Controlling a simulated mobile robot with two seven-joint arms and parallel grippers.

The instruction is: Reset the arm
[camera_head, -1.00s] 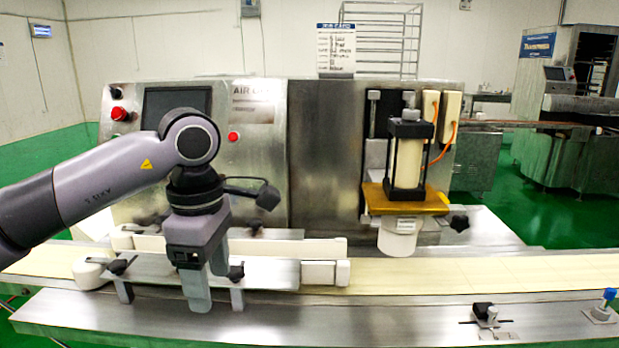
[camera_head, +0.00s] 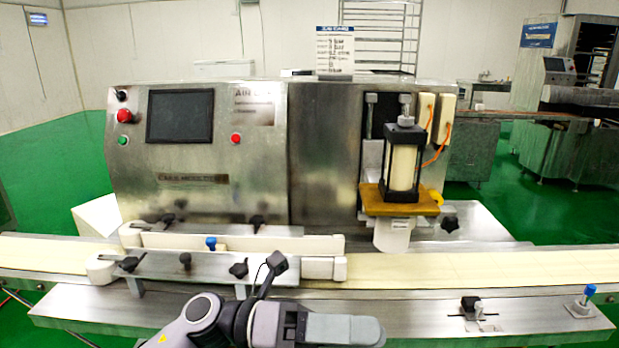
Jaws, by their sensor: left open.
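My left gripper (camera_head: 345,329) is at the bottom middle of the head view, low in front of the machine's front rail. Its fingers point to the right and it holds nothing that I can see. One finger largely covers the other from this angle. The wrist (camera_head: 205,318) shows just left of it, and the rest of the left arm is below the picture. My right gripper is not in view. The encrusting machine (camera_head: 325,150) stands behind, with a dark screen (camera_head: 180,116), a red knob (camera_head: 124,115) and a red button (camera_head: 235,138).
A cream conveyor belt (camera_head: 430,268) runs across the front, with a white guide (camera_head: 325,268) on it. A press unit (camera_head: 404,165) overhangs the belt at right. The steel front rail (camera_head: 420,312) carries a black clamp (camera_head: 469,305) and a blue-topped knob (camera_head: 588,292).

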